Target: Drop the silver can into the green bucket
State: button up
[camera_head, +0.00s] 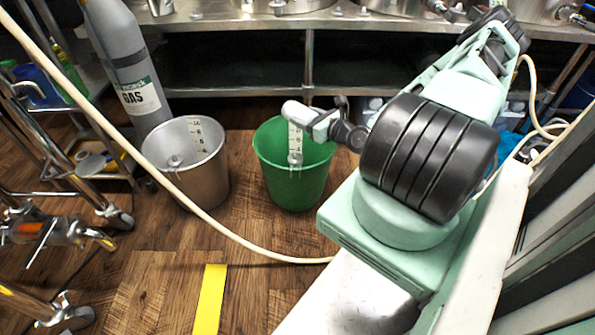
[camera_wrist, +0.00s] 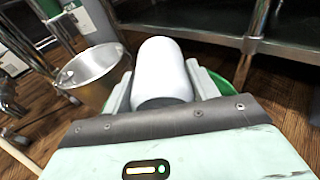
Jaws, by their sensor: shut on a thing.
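The silver can (camera_wrist: 162,70) is a pale, rounded shape between the two fingers of my gripper in the wrist view. In the head view its light end (camera_head: 296,111) shows at the tip of my gripper (camera_head: 322,123). My gripper is shut on the can. The green bucket (camera_head: 293,187) stands upright on the floor, and the can appears over its back rim in the head view. The exact height of the can above the bucket is unclear.
A grey metal bucket (camera_head: 205,183) stands just left of the green one. A gas cylinder (camera_head: 124,62) is behind it. A steel bench (camera_head: 235,20) with shelves runs along the back. A pale hose (camera_head: 182,190) crosses in front. Wooden floor lies open before the buckets.

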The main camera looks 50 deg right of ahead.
notch_tip(320, 180, down, 5)
jog(key=b, duration=0.4)
jog(key=shift+f+b, duration=0.1)
jog(key=shift+b, duration=0.2)
jog(key=o, duration=1)
jog(key=s+r+p, duration=0.1)
jog(key=s+p, duration=0.1)
jog(key=s, duration=0.3)
jog(key=s+a+p, duration=0.1)
jog(key=s+p, duration=0.1)
jog(key=s, duration=0.4)
jog(key=s+r+p, duration=0.1)
jog(key=s+p, duration=0.1)
jog(key=s, duration=0.4)
jog(key=shift+a+r+p, duration=0.15)
jog(key=shift+r+p, duration=0.2)
